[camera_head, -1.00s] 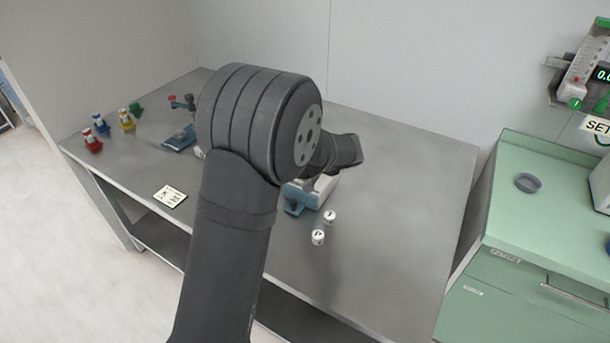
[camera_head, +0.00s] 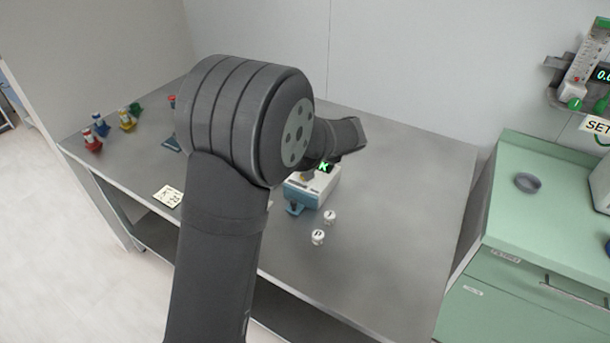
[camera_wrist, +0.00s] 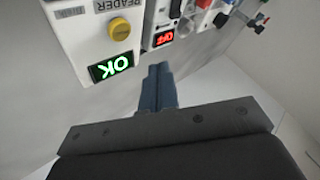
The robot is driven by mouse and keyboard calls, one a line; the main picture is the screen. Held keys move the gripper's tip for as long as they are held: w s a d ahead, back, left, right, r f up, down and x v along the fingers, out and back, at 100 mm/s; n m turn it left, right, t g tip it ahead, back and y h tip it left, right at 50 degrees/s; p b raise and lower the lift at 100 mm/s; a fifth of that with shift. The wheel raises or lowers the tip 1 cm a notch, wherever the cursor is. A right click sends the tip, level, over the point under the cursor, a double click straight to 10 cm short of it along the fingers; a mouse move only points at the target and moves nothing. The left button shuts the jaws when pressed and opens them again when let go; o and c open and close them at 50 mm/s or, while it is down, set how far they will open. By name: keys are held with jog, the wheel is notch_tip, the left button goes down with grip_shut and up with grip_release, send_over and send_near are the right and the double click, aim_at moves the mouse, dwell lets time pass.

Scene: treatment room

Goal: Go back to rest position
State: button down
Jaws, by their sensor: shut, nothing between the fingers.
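My gripper (camera_wrist: 158,88) shows in the wrist view with its two fingers together and nothing between them. It points over the grey metal table (camera_head: 400,200), apart from the devices. In the head view my own arm hides the gripper. A white and blue reader (camera_head: 316,188) stands on the table just beyond the arm, with a green lit display. The reader also shows in the wrist view (camera_wrist: 84,35), with a yellow button and a display reading OK.
A second device (camera_wrist: 168,25) with a red OFF display stands beside the reader. Two small white lettered pieces (camera_head: 324,228) lie in front of it. A paper card (camera_head: 168,196) and several coloured bottles (camera_head: 127,121) are at left. A green cabinet (camera_head: 555,225) stands at right. The table's right part is bare.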

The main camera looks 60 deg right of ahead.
jog(key=shift+f, duration=1.15)
notch_tip(320, 180, up, 6)
jog(key=shift+r, duration=0.1)
